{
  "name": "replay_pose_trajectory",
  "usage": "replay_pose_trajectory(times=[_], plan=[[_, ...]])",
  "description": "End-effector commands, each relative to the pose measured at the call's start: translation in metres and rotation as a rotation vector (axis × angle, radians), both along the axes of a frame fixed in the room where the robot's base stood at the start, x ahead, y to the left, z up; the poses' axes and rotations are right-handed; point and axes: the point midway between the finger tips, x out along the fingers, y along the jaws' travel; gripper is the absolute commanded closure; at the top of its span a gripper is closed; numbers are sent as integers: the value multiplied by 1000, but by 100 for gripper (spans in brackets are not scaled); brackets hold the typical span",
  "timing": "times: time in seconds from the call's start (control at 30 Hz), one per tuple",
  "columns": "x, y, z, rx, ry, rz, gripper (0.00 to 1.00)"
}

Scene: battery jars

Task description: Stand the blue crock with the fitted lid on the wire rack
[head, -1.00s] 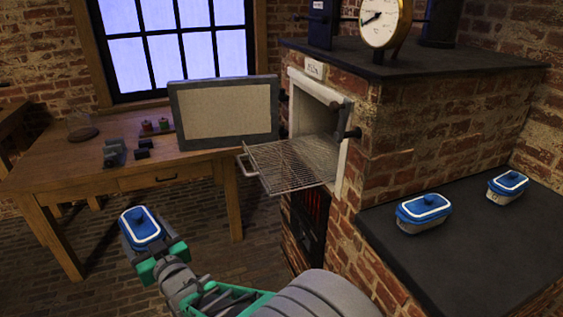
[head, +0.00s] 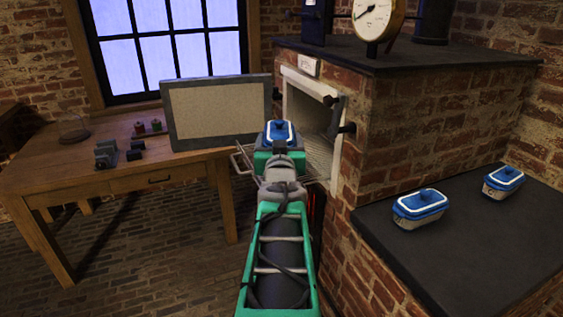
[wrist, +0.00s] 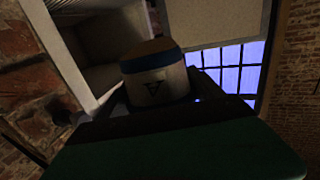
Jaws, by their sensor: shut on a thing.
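My gripper (head: 281,150) is shut on a blue-lidded crock (head: 281,132), which it holds upright in front of the open oven in the head view. In the wrist view the held crock (wrist: 155,85) shows its pale body with a dark triangular mark and a blue band. The wire rack (head: 320,155) juts out of the oven mouth. The crock and my arm hide much of it, and I cannot tell the gap between crock and rack. Two similar blue-lidded crocks, one nearer (head: 420,207) and one farther (head: 503,182), stand on the dark ledge at the right.
The brick oven's white-framed opening (head: 290,88) and its dark door fittings stand just right of the held crock. A framed board (head: 212,108) stands on the wooden table (head: 110,183) at the left, with small dark blocks (head: 106,157). The floor before the table is clear.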

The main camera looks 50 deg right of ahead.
Motion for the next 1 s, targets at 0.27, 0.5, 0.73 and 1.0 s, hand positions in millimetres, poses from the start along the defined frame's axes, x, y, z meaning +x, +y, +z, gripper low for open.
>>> replay_pose_trajectory(times=[0.27, 0.5, 0.73, 1.0], plan=[[1, -27, -2, -2, -2, -25, 96], [30, -75, -26, -3, -2, -23, 96], [52, -112, -69, -4, -2, -23, 96], [62, -129, -93, -5, -4, -22, 96]])
